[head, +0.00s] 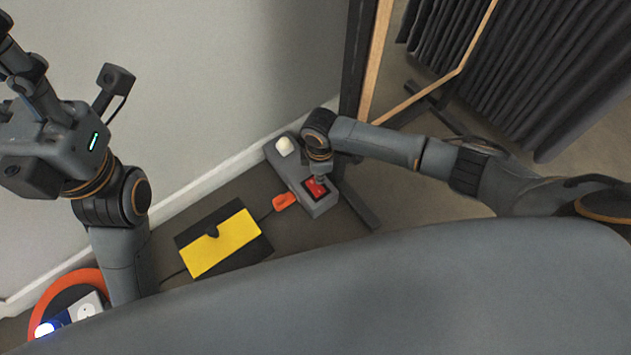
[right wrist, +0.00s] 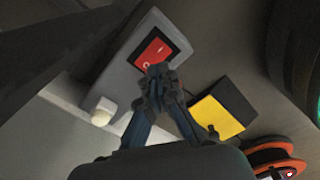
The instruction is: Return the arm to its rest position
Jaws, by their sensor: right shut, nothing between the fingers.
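My right gripper (head: 319,178) is over a grey switch box (head: 321,207) on the floor, right at its red rocker switch (head: 315,188). In the right wrist view the shut fingertips (right wrist: 159,72) overlap the lower edge of the red switch (right wrist: 152,50), with nothing held. I cannot tell whether they touch it. My right arm reaches in from the right, bent at the wrist. My left gripper (head: 20,65) is raised at the upper left, partly cut off by the frame edge; its fingertips are unclear.
A white knob or lamp (head: 284,146) sits on the box's far end. A yellow and black pedal (head: 222,243) and an orange plug (head: 284,201) lie nearby. An orange cable reel (head: 40,312) is at lower left. A rack post (head: 356,60) and dark curtains (head: 535,75) stand right of the box.

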